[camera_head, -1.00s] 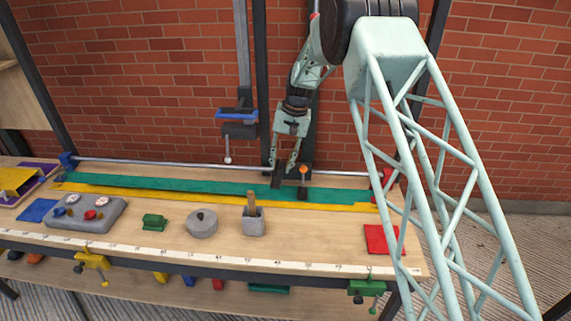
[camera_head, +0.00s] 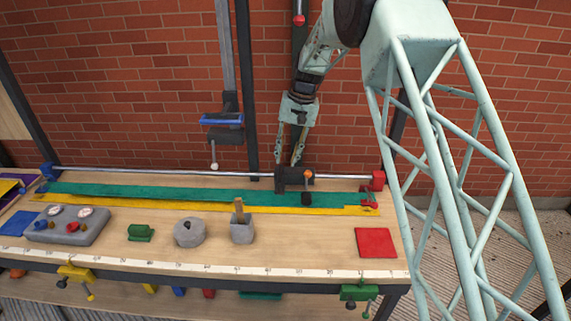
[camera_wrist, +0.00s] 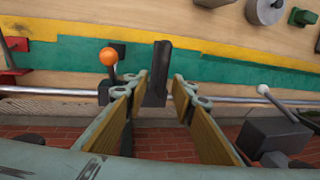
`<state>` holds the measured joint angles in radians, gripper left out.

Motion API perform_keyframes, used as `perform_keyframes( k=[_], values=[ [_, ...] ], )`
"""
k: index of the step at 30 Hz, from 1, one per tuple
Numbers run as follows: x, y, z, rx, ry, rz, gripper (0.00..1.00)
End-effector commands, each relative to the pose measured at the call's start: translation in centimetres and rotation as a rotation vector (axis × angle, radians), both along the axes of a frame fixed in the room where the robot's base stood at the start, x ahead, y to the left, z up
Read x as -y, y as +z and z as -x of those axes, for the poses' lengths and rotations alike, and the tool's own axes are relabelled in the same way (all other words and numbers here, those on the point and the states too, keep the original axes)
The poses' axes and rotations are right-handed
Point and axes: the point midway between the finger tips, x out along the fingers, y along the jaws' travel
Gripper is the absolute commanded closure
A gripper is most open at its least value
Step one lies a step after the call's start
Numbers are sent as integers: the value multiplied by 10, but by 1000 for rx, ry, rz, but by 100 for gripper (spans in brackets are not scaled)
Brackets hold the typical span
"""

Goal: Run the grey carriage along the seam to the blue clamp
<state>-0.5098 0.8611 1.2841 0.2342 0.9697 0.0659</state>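The grey carriage (camera_head: 294,180) sits on the metal rail near its right end. It has an orange-knobbed lever (camera_head: 308,174), which also shows in the wrist view (camera_wrist: 108,58). My gripper (camera_head: 287,161) is just above the carriage, with its fingers pointing down and apart. In the wrist view my gripper (camera_wrist: 160,88) is open, and the carriage's dark upright plate (camera_wrist: 157,72) appears between its fingertips. I cannot tell whether they touch. The blue clamp (camera_head: 47,172) holds the rail's far left end. The seam is between a green strip (camera_head: 160,192) and a yellow strip (camera_head: 140,204).
A red clamp (camera_head: 377,181) holds the rail's right end. A blue-and-grey vise (camera_head: 222,130) hangs behind the rail. In front of the strips are a control box (camera_head: 68,232), green block (camera_head: 140,233), grey disc (camera_head: 188,233), grey block (camera_head: 242,233) and red square (camera_head: 375,242).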

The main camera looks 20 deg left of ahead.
Motion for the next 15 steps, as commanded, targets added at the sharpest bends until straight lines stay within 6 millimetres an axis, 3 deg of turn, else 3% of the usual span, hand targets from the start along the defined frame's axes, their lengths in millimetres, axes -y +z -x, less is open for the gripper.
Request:
perform_keyframes(
  k=[15],
  values=[
    [12,61,-4,0,0,0,76]
  ],
)
